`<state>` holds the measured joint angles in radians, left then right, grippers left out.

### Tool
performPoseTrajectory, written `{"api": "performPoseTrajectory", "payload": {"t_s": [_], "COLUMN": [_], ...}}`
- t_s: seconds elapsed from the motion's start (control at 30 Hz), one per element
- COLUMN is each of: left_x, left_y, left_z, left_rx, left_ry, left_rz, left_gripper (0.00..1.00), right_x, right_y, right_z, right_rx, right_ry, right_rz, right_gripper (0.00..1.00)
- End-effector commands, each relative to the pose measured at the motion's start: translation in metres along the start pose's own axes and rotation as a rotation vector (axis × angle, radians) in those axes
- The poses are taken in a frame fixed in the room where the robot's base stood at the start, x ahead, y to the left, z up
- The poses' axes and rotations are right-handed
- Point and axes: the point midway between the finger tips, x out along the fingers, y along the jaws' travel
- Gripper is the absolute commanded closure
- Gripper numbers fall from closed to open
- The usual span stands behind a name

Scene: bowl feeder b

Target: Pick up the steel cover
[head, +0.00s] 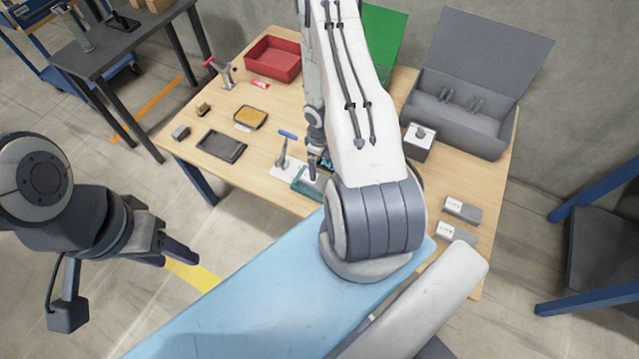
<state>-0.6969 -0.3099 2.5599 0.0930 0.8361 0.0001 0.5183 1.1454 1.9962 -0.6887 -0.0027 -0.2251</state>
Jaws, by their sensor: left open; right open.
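I cannot single out the steel cover with certainty; it may be hidden behind my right arm. A dark flat rectangular piece (221,146) lies on the left half of the wooden table (262,190). My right gripper (319,168) is open, pointing down just above or at a teal fixture (307,187) by the front edge. The arm hides part of the fixture, and contact cannot be told. A clamp with a blue handle (287,135) stands just left of this gripper. My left gripper (180,255) is open and empty, over the floor left of the table.
A red bin (272,60) and an orange-filled dish (250,117) are at left. My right arm covers the table's middle.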

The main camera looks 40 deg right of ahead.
Motion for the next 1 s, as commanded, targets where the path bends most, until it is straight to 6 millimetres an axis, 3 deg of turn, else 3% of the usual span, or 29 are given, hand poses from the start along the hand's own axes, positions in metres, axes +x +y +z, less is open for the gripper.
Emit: {"api": "performPoseTrajectory", "payload": {"t_s": [0.03, 0.2, 0.53, 0.83, 1.0], "left_x": [0.012, 0.036, 0.053, 0.092, 0.097], "left_y": [-0.001, -0.003, -0.004, -0.007, -0.007], "left_z": [0.001, 0.002, 0.003, 0.005, 0.005], "left_rx": [0.0, 0.001, 0.001, 0.0, 0.0], "left_ry": [0.0, 0.0, 0.0, 0.0, 0.0], "left_rz": [0.0, 0.0, 0.0, 0.0, 0.0], "left_gripper": [0.5, 0.5, 0.5, 0.5, 0.5], "right_x": [0.012, 0.036, 0.053, 0.092, 0.096], "right_y": [0.0, -0.001, -0.001, -0.001, -0.001], "right_z": [0.0, 0.0, 0.0, 0.0, 0.0], "right_rx": [0.0, 0.0, 0.0, 0.0, 0.001], "right_ry": [-0.001, -0.002, -0.002, -0.003, -0.002], "right_rz": [0.0, 0.0, 0.0, 0.0, 0.0], "right_gripper": [0.0, 0.0, 0.0, 0.0, 0.0]}}
